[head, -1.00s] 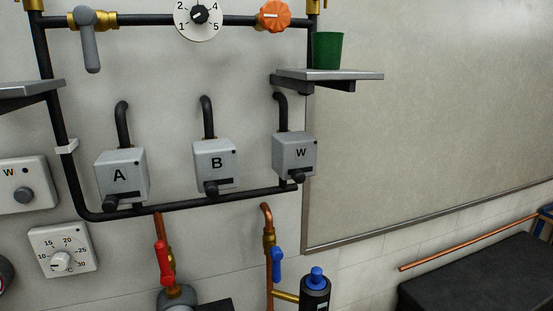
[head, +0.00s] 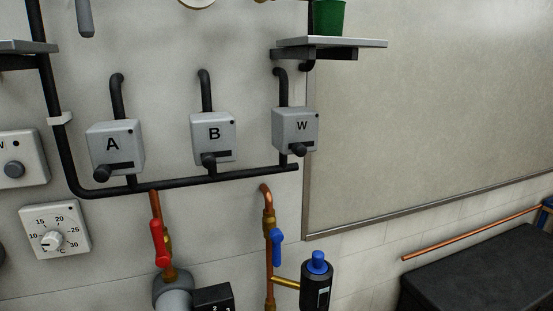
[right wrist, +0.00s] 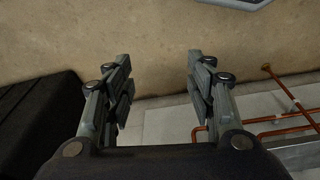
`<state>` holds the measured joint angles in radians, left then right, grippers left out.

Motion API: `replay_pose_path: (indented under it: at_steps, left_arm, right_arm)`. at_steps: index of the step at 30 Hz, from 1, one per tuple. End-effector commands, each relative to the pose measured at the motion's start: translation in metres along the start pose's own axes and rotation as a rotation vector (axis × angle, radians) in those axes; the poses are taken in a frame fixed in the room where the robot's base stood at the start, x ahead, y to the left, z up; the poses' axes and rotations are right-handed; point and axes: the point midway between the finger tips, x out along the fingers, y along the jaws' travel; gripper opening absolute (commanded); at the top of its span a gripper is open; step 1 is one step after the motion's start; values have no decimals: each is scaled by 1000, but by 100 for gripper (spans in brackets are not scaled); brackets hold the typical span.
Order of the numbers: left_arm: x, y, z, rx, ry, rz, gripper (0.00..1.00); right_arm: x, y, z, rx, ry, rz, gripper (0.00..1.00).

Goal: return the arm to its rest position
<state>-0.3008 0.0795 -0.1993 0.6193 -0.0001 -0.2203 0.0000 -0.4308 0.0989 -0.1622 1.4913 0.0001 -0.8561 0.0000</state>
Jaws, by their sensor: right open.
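My right gripper (right wrist: 158,85) shows in the right wrist view with its two fingers spread apart and nothing between them. Behind the fingers are a beige wall and a pale floor. My right arm does not show in the head view, and neither does my left gripper.
The head view shows wall boxes A (head: 116,148), B (head: 213,138) and W (head: 296,130), a thermostat dial (head: 54,230), a shelf (head: 335,43) with a green cup (head: 329,16), a red-handled valve (head: 159,243), a blue-handled valve (head: 277,247) and a dark bench (head: 480,275). Copper pipes (right wrist: 285,118) lie right of my gripper.

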Motion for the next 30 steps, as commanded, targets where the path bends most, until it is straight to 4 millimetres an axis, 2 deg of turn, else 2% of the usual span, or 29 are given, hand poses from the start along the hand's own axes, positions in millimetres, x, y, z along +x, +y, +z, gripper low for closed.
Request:
replay_pose_path:
  at_steps: [1,3,9,12,16,20,23,30]
  left_arm:
    - [10,0,1,0,0,0,40]
    - [16,0,1,0,1,0,40]
    - [33,0,2,0,1,0,40]
    - [41,0,3,1,1,0,40]
    - [48,0,3,1,2,0,40]
    - [51,0,3,1,2,0,40]
    - [52,0,3,1,2,0,40]
    - [52,0,3,1,2,0,40]
  right_arm:
    - [26,-1,18,-2,-17,-1,50]
    - [52,-2,38,-5,-28,-3,50]
    - [114,-5,105,-13,-63,-6,50]
    - [137,-6,138,-17,-77,-7,50]
    - [154,-6,173,-21,-93,-8,50]
    - [162,-6,193,-24,-100,-9,50]
    - [163,-6,200,-25,-103,-9,50]
    - [163,-6,200,-25,-103,-9,50]
